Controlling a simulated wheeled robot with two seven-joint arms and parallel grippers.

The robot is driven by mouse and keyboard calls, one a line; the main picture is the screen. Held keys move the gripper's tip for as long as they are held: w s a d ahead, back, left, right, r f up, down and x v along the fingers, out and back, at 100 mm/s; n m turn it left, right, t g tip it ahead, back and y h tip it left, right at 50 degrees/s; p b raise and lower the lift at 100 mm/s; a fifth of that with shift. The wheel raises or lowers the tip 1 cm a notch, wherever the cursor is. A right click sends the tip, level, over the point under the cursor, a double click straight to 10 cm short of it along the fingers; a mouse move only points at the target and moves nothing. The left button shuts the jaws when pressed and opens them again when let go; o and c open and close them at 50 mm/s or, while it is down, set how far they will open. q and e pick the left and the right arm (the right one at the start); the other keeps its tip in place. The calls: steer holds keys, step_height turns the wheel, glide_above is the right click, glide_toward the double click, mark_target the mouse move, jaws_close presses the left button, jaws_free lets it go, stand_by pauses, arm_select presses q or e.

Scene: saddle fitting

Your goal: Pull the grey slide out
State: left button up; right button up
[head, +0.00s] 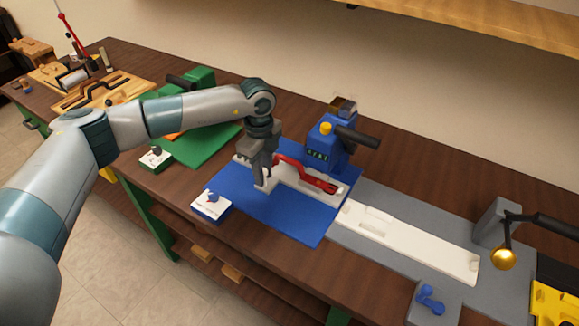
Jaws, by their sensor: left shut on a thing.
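A pale grey slide (289,181) lies across the blue base plate (289,217), in front of the blue machine (327,145). A red lever (316,180) lies along it. My left gripper (262,178) points down at the left end of the slide and is shut on it, as far as I can make out. The fingers hide the part between them. The right end of the slide is near the right edge of the blue plate. My right gripper is not in view.
A long whitish bar (420,245) lies on a grey plate to the right, near a grey post (494,221) and a brass ball (503,258).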

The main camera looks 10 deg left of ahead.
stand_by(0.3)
arm_select(q)
steer(key=shift+s+a, duration=0.3)
steer(key=shift+s, duration=0.45)
steer(key=shift+s+a+p, duration=0.3)
steer(key=shift+s+p, duration=0.15)
steer(key=shift+s, duration=0.35)
steer(key=shift+s+a, duration=0.25)
steer(key=shift+s, duration=0.65)
